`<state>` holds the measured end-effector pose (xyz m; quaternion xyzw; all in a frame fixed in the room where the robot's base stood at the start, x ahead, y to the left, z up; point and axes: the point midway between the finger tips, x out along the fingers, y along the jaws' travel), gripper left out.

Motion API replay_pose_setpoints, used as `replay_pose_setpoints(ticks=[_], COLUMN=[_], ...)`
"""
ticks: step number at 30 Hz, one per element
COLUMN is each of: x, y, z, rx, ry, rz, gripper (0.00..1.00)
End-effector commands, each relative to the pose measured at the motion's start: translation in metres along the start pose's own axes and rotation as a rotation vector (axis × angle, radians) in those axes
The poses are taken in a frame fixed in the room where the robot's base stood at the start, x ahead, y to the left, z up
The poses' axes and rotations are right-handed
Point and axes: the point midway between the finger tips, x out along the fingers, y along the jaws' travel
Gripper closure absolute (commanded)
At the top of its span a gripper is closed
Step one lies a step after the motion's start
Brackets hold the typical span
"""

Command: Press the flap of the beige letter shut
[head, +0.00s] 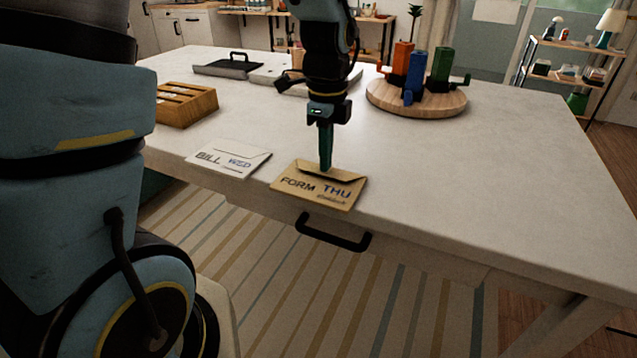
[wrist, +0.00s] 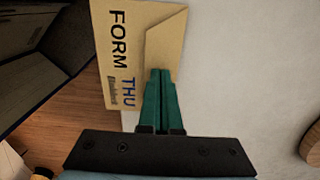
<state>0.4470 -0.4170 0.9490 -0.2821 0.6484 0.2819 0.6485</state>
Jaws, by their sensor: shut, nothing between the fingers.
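The beige letter (head: 319,188) lies flat near the front edge of the white table, marked "FORM THU". It also shows in the wrist view (wrist: 112,52), with its flap (wrist: 165,38) along the side towards the table's middle. My gripper (head: 325,168) points down with its green fingers shut and empty. The fingertips (wrist: 158,72) are over the flap side of the letter. I cannot tell whether they touch the flap, and they hide part of it.
A white letter (head: 229,159) marked "BILL WED" lies to the left. A wooden sorter (head: 187,104) stands behind it. A round wooden board (head: 416,103) with coloured blocks is at the back right. The table's right side is clear. A black drawer handle (head: 333,235) sits below the front edge.

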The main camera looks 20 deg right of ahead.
Motion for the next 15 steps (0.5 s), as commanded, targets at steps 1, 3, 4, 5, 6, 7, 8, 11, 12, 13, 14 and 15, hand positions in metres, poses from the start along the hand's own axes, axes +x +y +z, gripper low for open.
replay_pose_setpoints(ticks=[1,3,4,5,6,7,8,11,12,13,14,15], x=[0.0018,0.0031,0.0037,0.0043,0.0051,0.0056,0.0062,0.0081,0.0089,0.0095,0.0101,0.0108], y=[0.0001,0.0001,0.0001,0.0001,0.0001,0.0001,0.0001,0.0001,0.0001,0.0001,0.0001,0.0002], z=[0.0,0.0,0.0,0.0,0.0,0.0001,0.0001,0.0,0.0001,0.0001,0.0001,0.0], rx=[0.0,0.0,0.0,0.0,0.0,0.0,0.0,0.0,0.0,0.0,0.0,0.0], ry=[0.0,0.0,0.0,0.0,0.0,0.0,0.0,0.0,0.0,0.0,0.0,0.0], rz=[0.0,0.0,0.0,0.0,0.0,0.0,0.0,0.0,0.001,0.001,0.001,0.001], gripper=[1.0,1.0,1.0,1.0,1.0,1.0,1.0,1.0,1.0,1.0,1.0,1.0])
